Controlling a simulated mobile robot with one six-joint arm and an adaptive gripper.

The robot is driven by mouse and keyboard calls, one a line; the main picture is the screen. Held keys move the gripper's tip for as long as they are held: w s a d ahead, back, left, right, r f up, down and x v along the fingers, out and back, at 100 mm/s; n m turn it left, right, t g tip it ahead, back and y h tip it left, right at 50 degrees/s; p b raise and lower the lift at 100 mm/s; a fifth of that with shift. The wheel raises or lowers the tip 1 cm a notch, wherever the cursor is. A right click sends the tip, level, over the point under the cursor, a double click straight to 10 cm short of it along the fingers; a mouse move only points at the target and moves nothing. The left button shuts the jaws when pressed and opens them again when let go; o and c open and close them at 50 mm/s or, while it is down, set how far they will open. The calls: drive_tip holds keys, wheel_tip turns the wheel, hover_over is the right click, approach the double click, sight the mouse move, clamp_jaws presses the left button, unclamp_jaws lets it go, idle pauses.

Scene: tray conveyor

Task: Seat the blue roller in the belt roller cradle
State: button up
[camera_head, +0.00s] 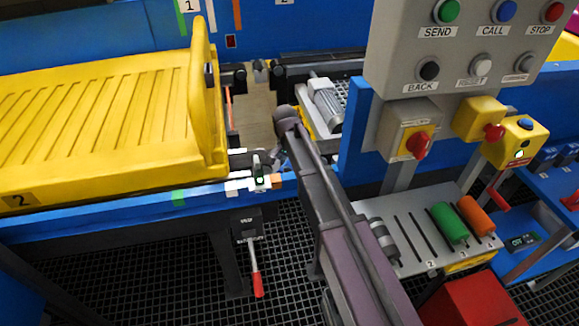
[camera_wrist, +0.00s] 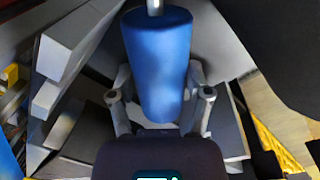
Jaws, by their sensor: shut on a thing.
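The blue roller (camera_wrist: 158,60) fills the middle of the wrist view, with a pale metal shaft end at its top. My gripper (camera_wrist: 162,95) is shut on it, with grey finger links on both sides of its lower part. In the head view my arm covers the gripper, and the blue roller cannot be made out there. Grey angled plates show behind and beside the roller in the wrist view; whether they belong to the cradle I cannot tell. I cannot tell whether the roller touches anything besides the gripper.
A yellow tray (camera_head: 110,110) sits on the blue conveyor at the left. A grey motor (camera_head: 325,105) lies beyond my arm. A rack (camera_head: 405,215) at the right holds green (camera_head: 449,222), orange (camera_head: 475,215) and grey (camera_head: 384,240) rollers. A button panel (camera_head: 455,70) stands above it.

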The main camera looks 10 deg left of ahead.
drive_tip(key=shift+r, duration=0.15)
wheel_tip(320, 180, up, 10)
drive_tip(key=p, duration=1)
idle(0.8)
drive_tip(key=r+n+p, duration=0.1)
drive_tip(key=n, duration=0.2)
drive_tip(key=r+n+p, duration=0.2)
drive_tip(key=n, duration=0.1)
drive_tip(key=r+n+t+p, duration=0.1)
drive_tip(key=r+n+p, duration=0.1)
drive_tip(key=n, duration=0.1)
drive_tip(key=shift+s+a+h, duration=0.15)
drive_tip(key=shift+s+h, duration=0.05)
drive_tip(key=shift+h, duration=0.2)
drive_tip(key=shift+f, duration=0.2)
drive_tip(key=shift+f+b, duration=2.75)
drive_tip(key=shift+b, duration=0.1)
